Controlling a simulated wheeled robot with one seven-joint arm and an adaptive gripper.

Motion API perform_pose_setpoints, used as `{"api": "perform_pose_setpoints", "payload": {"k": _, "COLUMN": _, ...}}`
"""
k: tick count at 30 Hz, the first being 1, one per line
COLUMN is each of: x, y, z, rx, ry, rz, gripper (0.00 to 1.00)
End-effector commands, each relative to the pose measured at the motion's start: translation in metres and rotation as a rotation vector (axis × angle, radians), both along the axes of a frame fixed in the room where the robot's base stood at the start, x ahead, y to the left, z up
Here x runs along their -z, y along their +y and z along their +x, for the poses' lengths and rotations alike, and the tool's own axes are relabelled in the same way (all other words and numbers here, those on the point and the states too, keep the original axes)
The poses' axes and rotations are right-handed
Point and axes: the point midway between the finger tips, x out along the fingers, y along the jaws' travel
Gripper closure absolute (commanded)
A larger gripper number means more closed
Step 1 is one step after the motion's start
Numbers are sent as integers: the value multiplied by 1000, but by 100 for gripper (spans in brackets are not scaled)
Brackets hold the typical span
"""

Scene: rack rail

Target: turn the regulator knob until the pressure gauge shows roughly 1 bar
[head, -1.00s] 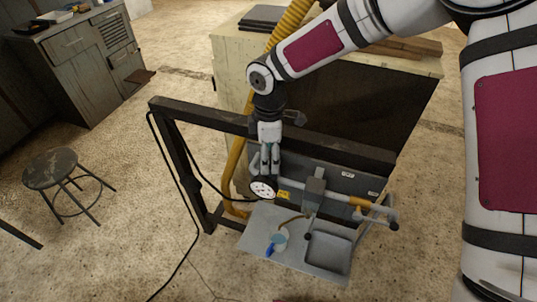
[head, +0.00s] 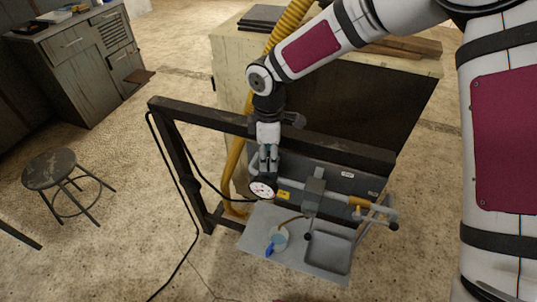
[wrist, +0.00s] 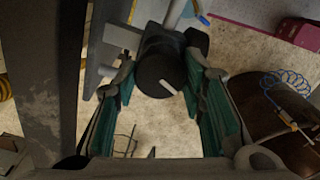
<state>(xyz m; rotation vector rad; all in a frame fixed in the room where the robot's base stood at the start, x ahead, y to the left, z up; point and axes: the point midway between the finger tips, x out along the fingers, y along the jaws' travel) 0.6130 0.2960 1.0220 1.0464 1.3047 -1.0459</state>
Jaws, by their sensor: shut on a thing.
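The regulator knob (wrist: 158,72) is a black round knob with a white pointer line, between my fingers in the wrist view. My gripper (wrist: 164,80) is shut on it, with one teal-padded finger on each side. In the head view my gripper (head: 268,168) points down from above at the regulator, just behind the pressure gauge. The pressure gauge (head: 262,190) has a round white face with red on it and a dark rim. Its needle and numbers are too small to read. The knob is hidden behind the gauge and fingers in the head view.
A dark metal rail (head: 320,148) runs behind and above the regulator. Below is a grey panel (head: 262,217) with a tray (head: 328,252) and a blue-handled item (head: 270,250). A stool (head: 54,168) stands left on open floor.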

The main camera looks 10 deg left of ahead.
Motion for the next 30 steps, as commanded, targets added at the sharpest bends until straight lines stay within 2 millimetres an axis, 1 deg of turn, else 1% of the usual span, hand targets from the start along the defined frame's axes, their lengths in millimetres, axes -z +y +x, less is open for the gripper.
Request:
{"api": "perform_pose_setpoints", "payload": {"k": 5, "x": 1, "y": 0, "z": 0, "rx": 115, "ry": -1, "rz": -2, "gripper": 91}}
{"api": "perform_pose_setpoints", "payload": {"k": 18, "x": 0, "y": 0, "z": 0, "rx": 480, "ry": -1, "rz": -2, "gripper": 91}}
{"api": "perform_pose_setpoints", "payload": {"k": 24, "x": 0, "y": 0, "z": 0, "rx": 602, "ry": 0, "rz": 0, "gripper": 91}}
{"api": "perform_pose_setpoints", "payload": {"k": 30, "x": 0, "y": 0, "z": 0, "rx": 677, "ry": 1, "rz": -1, "gripper": 91}}
